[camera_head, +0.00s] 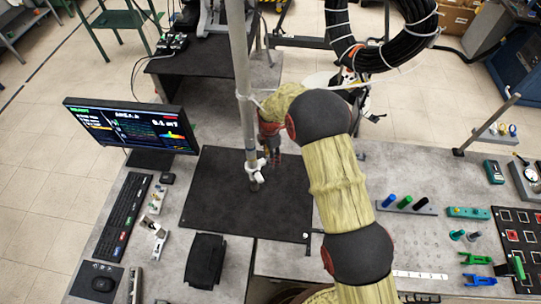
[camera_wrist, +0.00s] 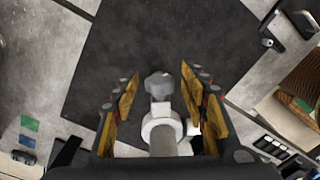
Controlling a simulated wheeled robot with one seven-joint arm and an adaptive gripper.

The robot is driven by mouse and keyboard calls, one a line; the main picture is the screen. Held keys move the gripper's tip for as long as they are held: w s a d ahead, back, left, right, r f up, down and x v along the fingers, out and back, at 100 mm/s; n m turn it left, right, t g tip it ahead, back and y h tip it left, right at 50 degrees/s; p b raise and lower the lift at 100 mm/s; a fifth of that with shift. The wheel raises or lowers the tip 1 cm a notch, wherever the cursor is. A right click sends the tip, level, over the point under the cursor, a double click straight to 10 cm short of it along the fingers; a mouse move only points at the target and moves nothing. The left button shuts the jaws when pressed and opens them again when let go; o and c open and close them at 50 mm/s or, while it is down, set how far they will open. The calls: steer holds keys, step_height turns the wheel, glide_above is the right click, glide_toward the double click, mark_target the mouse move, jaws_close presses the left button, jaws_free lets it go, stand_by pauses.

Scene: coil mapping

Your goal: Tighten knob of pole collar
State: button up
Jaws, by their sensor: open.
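The pole collar (camera_wrist: 157,127) is a pale ring around the upright grey pole (camera_head: 240,80). Its knob (camera_wrist: 159,86) is a grey lobed head that sticks out from the collar. The collar also shows in the head view (camera_head: 254,168), low on the pole above the black mat. My gripper (camera_wrist: 160,83) is open, with one yellow-padded finger on each side of the knob and a visible gap on both sides. In the head view my gripper (camera_head: 274,158) is just right of the collar, partly hidden by my arm; the knob cannot be made out there.
The black mat (camera_head: 215,205) lies on the grey table under the pole. A monitor (camera_head: 132,123) and keyboard (camera_head: 123,215) stand at left. A black cable coil (camera_head: 385,55) hangs at the upper right. Coloured parts and tools lie on the right table.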

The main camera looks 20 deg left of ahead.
steer(key=c, duration=1.1)
jaws_close()
